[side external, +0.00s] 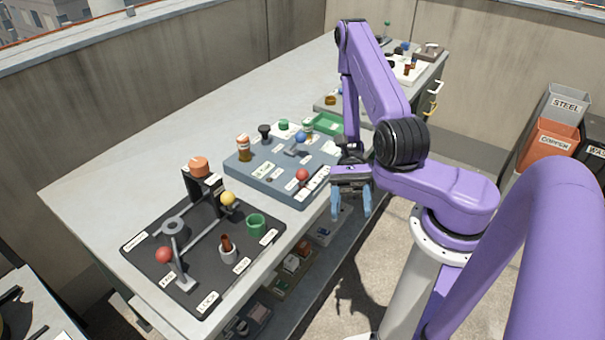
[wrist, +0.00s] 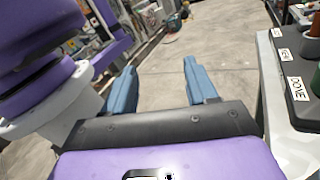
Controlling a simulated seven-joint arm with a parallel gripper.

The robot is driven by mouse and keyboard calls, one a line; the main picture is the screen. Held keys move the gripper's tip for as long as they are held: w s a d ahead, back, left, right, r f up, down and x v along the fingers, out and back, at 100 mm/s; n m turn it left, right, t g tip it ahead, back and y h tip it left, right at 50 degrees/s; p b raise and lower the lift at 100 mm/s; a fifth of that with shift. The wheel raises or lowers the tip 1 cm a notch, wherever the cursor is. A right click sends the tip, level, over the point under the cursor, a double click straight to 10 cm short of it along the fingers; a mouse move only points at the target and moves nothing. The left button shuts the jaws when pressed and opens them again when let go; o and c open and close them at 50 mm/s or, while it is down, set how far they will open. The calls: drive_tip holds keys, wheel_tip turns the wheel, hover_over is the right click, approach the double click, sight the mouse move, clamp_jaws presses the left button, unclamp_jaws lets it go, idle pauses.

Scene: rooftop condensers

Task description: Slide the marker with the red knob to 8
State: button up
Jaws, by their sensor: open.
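The red knob (side external: 302,175) of the marker stands near the front edge of the blue-grey board (side external: 243,172) in the side external view. A white strip with marks (side external: 314,184) runs along that edge beside the knob; its numbers are too small to read. My gripper (side external: 351,206) is open and empty, with blue fingers pointing down, to the right of the red knob and off the bench's front edge. The fingers also show in the wrist view (wrist: 163,85), with only floor between them. The marker's exact position on the strip cannot be told.
A black board (side external: 205,290) at the near end of the bench (side external: 130,165) carries another red knob (side external: 164,255), a yellow knob (side external: 228,198) and a green cup (side external: 256,225). A blue knob (side external: 301,137) stands behind the marker. Lower shelves hold small items. The bench's back left is clear.

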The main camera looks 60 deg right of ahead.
drive_tip(key=w+d+f+m+t+y, duration=0.1)
drive_tip(key=w+d+f+m+t, duration=0.15)
drive_tip(key=d+m+t, duration=0.85)
drive_tip(key=m+t+h, duration=0.5)
drive_tip(key=t+h, duration=0.2)
drive_tip(key=t, duration=0.5)
approach(302, 174)
drive_tip(key=x, duration=0.6)
drive_tip(key=f+x, duration=0.1)
drive_tip(key=x, duration=0.3)
drive_tip(key=shift+w+d, duration=0.25)
drive_tip(key=shift+d, duration=0.2)
